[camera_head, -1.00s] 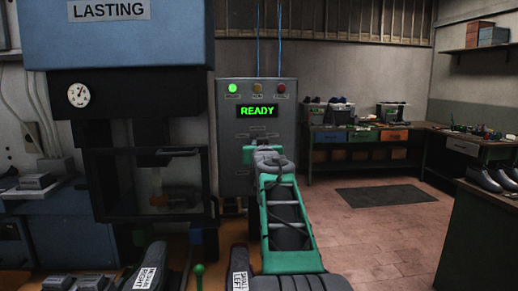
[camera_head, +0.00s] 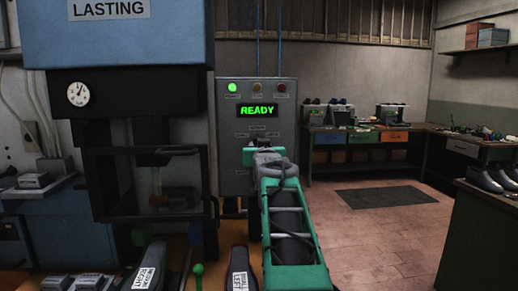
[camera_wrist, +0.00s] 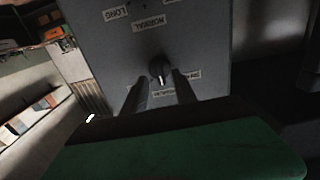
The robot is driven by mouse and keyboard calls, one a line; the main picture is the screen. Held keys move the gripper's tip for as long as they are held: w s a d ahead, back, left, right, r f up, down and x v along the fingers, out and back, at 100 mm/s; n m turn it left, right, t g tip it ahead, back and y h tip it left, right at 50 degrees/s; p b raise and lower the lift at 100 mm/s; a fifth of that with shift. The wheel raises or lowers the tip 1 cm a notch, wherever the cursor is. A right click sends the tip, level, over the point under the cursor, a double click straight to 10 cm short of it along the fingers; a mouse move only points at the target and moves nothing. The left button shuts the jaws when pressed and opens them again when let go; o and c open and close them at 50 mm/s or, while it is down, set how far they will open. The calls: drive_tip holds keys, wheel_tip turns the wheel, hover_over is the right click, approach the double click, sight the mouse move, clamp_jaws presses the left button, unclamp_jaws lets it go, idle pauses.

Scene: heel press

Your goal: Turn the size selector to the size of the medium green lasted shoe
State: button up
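The size selector is a black knob (camera_wrist: 160,70) with a pale pointer mark, on the grey control box (camera_wrist: 205,45) in the wrist view. My gripper (camera_wrist: 158,92) is open, with one finger on each side just below the knob in the picture; contact is not clear. In the head view my gripper (camera_head: 265,155) hides the knob on the control box (camera_head: 228,160). A dark shoe labelled medium right (camera_head: 152,255) stands at the bottom. Its label reads clearly, but I cannot make out any green on it.
The display (camera_head: 257,111) reads READY and a green lamp (camera_head: 233,88) is lit. A dark shoe labelled small left (camera_head: 238,262) stands beside the medium one. The lasting press (camera_head: 135,45) is at left. A workbench (camera_head: 335,138) stands behind, with open floor before it.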

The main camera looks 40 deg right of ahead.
drive_tip(key=b+v, duration=0.1)
drive_tip(key=v, duration=0.4)
drive_tip(key=shift+a, duration=0.1)
drive_tip(key=s+a+f+n+g+y+p, duration=0.1)
drive_tip(key=a+f+n+g+y+p, duration=0.2)
drive_tip(key=a+f, duration=0.8)
drive_tip(key=s+a+f+n+g+y, duration=0.15)
drive_tip(key=a+f+y, duration=0.25)
drive_tip(key=a+f, duration=0.75)
drive_tip(key=s+a+f+n+g+y+p, duration=0.1)
drive_tip(key=s+a+f+g, duration=0.2)
drive_tip(key=s+a+f, duration=0.3)
drive_tip(key=s+a+f+n+g+y, duration=0.1)
drive_tip(key=s+a+f+g+y, duration=0.1)
drive_tip(key=s+a+f+g, duration=0.2)
drive_tip(key=s+a+f, duration=0.3)
drive_tip(key=s+a, duration=0.2)
drive_tip(key=s, duration=0.2)
drive_tip(key=shift+s+p, duration=0.35)
drive_tip(key=shift+p, duration=0.05)
